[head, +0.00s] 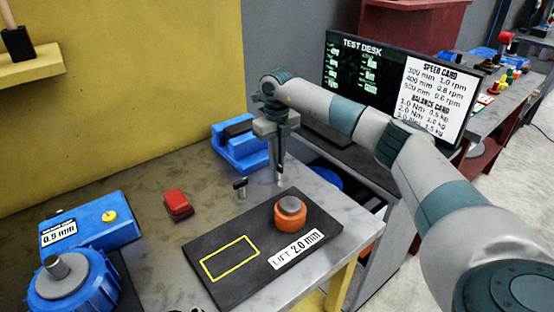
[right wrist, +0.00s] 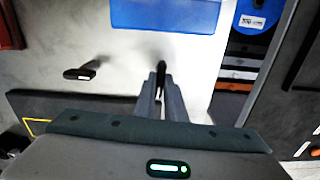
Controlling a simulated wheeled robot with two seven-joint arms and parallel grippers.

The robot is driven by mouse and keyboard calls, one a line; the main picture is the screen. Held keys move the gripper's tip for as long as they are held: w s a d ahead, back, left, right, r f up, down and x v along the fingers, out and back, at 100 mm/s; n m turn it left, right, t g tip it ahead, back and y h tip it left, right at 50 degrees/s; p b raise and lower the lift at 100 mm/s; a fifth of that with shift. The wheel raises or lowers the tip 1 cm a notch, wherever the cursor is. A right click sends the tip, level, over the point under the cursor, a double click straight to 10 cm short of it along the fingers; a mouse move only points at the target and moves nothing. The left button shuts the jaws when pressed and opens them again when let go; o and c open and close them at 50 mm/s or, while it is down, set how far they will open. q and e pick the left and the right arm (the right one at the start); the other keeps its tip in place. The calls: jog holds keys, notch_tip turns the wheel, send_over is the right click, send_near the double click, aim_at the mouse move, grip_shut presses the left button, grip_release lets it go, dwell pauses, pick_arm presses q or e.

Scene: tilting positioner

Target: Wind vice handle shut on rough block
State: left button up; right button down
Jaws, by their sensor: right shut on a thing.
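The blue vice (head: 238,153) stands on the grey table near the yellow wall; a dark piece (head: 237,127) shows at its top, and I cannot tell if it is the rough block. In the right wrist view the vice's blue side (right wrist: 165,13) fills the top middle. My right gripper (head: 279,181) points down just in front of the vice. In the right wrist view its fingers (right wrist: 160,92) are shut on a thin black rod (right wrist: 161,67), apparently the vice handle, which runs toward the vice. My left gripper is not in view.
A small black upright piece (head: 240,187) stands left of my right gripper. A black mat (head: 228,286) bears an orange knob-like part (head: 292,214). A red block (head: 178,204), a blue box (head: 92,222) and a blue round device (head: 72,285) are left. A monitor (head: 400,88) stands behind my right arm.

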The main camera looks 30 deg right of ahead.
jog(key=m, duration=0.2)
jog(key=shift+r+m, duration=0.1)
jog(key=shift+m, duration=1.2)
jog(key=shift+m+p, duration=0.35)
jog(key=shift+m, duration=1.45)
jog(key=m, duration=0.2)
jog(key=shift+w+m+p, duration=0.1)
jog(key=shift+m+p, duration=0.2)
jog(key=shift+m, duration=0.1)
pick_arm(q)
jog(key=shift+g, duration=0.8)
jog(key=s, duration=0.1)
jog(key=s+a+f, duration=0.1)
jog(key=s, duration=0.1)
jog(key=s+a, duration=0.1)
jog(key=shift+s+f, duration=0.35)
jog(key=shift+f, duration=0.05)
pick_arm(e)
jog(key=shift+m, duration=0.3)
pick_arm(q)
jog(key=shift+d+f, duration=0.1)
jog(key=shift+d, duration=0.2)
